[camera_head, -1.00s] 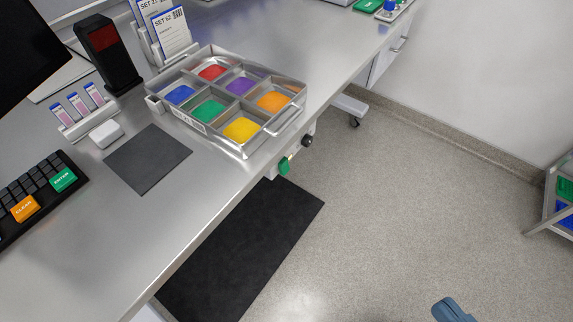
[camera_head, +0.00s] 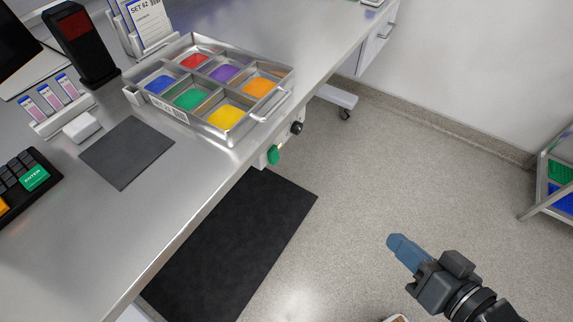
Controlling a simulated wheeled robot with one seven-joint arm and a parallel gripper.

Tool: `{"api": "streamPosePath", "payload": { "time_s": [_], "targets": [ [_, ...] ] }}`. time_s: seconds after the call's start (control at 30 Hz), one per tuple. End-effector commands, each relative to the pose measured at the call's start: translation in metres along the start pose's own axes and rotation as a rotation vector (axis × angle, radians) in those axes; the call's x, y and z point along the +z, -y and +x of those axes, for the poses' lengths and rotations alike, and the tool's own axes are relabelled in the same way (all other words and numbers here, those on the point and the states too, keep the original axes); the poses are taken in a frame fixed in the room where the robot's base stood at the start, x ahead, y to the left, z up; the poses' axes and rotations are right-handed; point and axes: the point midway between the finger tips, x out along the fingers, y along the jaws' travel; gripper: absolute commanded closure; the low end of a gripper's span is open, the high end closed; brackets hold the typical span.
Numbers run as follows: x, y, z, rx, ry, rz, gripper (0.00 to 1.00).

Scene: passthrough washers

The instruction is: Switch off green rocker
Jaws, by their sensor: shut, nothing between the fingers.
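The green rocker (camera_head: 273,155) is on the front face under the table's edge, below the tray's front corner. A small round black knob (camera_head: 297,128) sits to its right on the same face. My gripper (camera_head: 393,241) is at the lower right, over the open floor, its blue-grey fingers pointing up and left. It is shut and empty, well apart from the rocker. The picture is too small to show which way the rocker is tilted.
A metal tray (camera_head: 283,107) with several coloured compartments stands on the steel table (camera_head: 206,190) above the rocker. A black mat (camera_head: 237,245) lies on the floor below. A rack (camera_head: 540,190) stands at the far right. The floor between gripper and table is clear.

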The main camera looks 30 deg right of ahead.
Motion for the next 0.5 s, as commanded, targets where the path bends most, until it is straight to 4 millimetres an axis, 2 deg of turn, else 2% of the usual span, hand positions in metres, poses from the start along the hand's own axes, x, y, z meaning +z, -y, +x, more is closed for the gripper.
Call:
{"api": "streamPosePath", "payload": {
  "time_s": [0.03, 0.2, 0.5],
  "targets": [
    [0.003, -0.006, 0.019, -0.008, 0.01, 0.057, 1.0],
    [0.003, -0.011, 0.065, -0.049, 0.082, 0.265, 1.0],
    [-0.016, 0.006, 0.132, -0.195, 0.234, 0.587, 1.0]
  ]
}}
